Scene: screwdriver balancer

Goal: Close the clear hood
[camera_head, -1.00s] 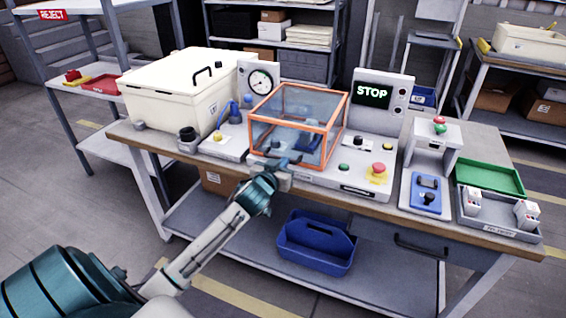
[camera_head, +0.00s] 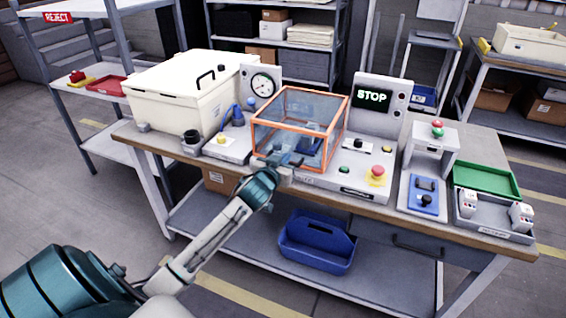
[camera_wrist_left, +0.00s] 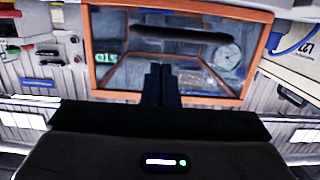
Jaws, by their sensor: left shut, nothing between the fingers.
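The clear hood (camera_head: 325,108) is a see-through box with an orange frame on the machine base on the bench. In the head view it sits down over the base, and a blue part shows dimly inside. It also shows in the left wrist view, its orange frame (camera_wrist_left: 266,48) filling the upper middle. My left gripper (camera_head: 289,161) is shut and empty at the hood's front lower left edge. In the left wrist view its dark fingers (camera_wrist_left: 160,82) point at the lower edge of the frame; I cannot tell whether they touch it. My right gripper is not in view.
A cream cooler box (camera_head: 180,92) is at the left. A green tray (camera_head: 487,178) and a grey tray (camera_head: 493,222) lie at the right.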

